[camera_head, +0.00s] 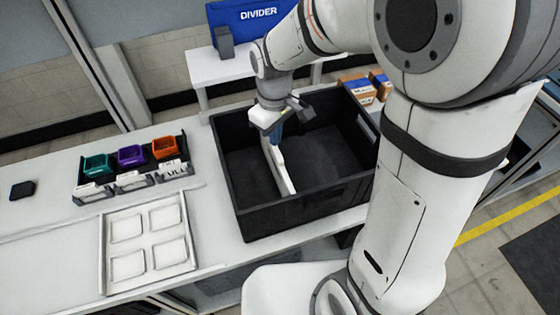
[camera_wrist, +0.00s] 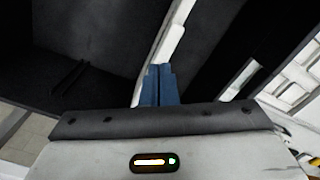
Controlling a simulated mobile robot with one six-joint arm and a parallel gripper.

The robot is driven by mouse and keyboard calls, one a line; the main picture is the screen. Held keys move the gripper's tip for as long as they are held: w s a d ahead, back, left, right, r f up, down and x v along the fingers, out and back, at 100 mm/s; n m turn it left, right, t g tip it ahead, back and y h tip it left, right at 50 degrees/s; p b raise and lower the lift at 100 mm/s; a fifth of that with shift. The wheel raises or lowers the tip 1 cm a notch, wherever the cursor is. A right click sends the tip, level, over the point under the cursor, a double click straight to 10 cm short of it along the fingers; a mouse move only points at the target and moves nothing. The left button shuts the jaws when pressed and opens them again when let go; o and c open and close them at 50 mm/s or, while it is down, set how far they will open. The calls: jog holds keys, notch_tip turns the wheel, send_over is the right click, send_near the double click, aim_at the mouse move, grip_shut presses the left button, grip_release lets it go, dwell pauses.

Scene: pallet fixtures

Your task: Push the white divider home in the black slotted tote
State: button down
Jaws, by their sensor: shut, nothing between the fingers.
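The black slotted tote (camera_head: 305,218) stands on the white bench in the head view, and its dark inner floor and wall fill much of the wrist view (camera_wrist: 90,50). The white divider (camera_head: 282,171) is inside the tote, running from below my gripper toward the front wall. It also shows as a white strip in the wrist view (camera_wrist: 168,40). My gripper (camera_head: 275,138) is over the tote, pointing down, its blue fingers shut at the divider's top edge. The fingers (camera_wrist: 160,84) appear beside or on the strip; contact is unclear. The divider's far end is hidden behind my gripper.
A white tray (camera_head: 104,255) with four shallow recesses lies left of the tote. Teal (camera_head: 97,165), purple (camera_head: 130,156) and orange (camera_head: 165,147) bins stand behind it. A blue DIVIDER sign (camera_head: 250,20) is at the back. Small boxes (camera_head: 357,88) sit behind the tote's right side.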

notch_tip(320, 180, up, 6)
jog(key=p, duration=0.3)
jog(key=shift+p, duration=0.4)
jog(key=shift+s, duration=0.1)
jog(key=s+d+r+m+t+b, duration=0.1)
jog(key=s+d+r+m, duration=0.1)
jog(key=s+d+m, duration=0.2)
jog(key=s+d+r+m+t+b, duration=0.1)
jog(key=s+d+r+m+t, duration=0.1)
jog(key=s+d+m, duration=0.3)
jog(key=s+d+r, duration=0.1)
jog(key=s+d, duration=0.3)
jog(key=shift+r, duration=0.25)
